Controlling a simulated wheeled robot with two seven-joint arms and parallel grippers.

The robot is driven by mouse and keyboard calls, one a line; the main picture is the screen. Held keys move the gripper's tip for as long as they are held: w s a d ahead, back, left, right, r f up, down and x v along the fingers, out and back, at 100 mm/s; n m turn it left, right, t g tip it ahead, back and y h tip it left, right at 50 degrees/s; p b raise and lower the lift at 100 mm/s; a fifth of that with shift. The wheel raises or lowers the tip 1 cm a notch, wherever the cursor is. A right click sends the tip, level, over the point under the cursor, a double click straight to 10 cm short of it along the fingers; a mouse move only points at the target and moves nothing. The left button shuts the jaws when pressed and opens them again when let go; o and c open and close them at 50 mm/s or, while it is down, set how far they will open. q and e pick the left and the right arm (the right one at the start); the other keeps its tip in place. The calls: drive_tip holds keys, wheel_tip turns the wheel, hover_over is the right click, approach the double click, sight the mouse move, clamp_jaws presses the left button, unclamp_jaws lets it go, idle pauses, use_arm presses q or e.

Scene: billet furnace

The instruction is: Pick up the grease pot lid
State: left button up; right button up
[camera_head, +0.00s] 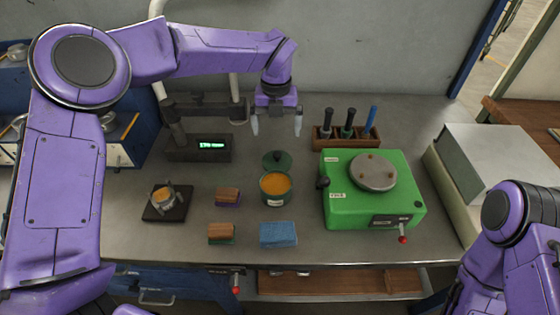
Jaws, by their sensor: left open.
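The grease pot (276,187) is a dark green round pot with orange-yellow grease inside, standing in the middle of the grey bench. The grease pot lid (277,160) is a dark green disc with a dark knob, just behind the pot's far rim. I cannot tell whether it touches the pot. My left gripper (277,124) hangs fingers down behind and above the lid. Its two pale fingertips are spread, with nothing between them. My right arm shows at the lower right, but its gripper is out of view.
A green machine (345,205) stands right of the pot, and a rack of handled tools (345,138) behind it. A digital display unit (198,148) stands at the left.

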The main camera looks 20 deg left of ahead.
use_arm(q)
drive_tip(key=p, duration=0.2)
hover_over(277, 154)
wheel_tip(277, 154, down, 5)
drive_tip(key=shift+w+f, duration=0.1)
drive_tip(key=shift+f, duration=0.45)
wheel_tip(277, 154, down, 4)
drive_tip(key=shift+f+p, duration=0.1)
drive_tip(key=shift+p, duration=0.9)
drive_tip(key=shift+f, duration=0.35)
drive_tip(key=c, duration=0.7)
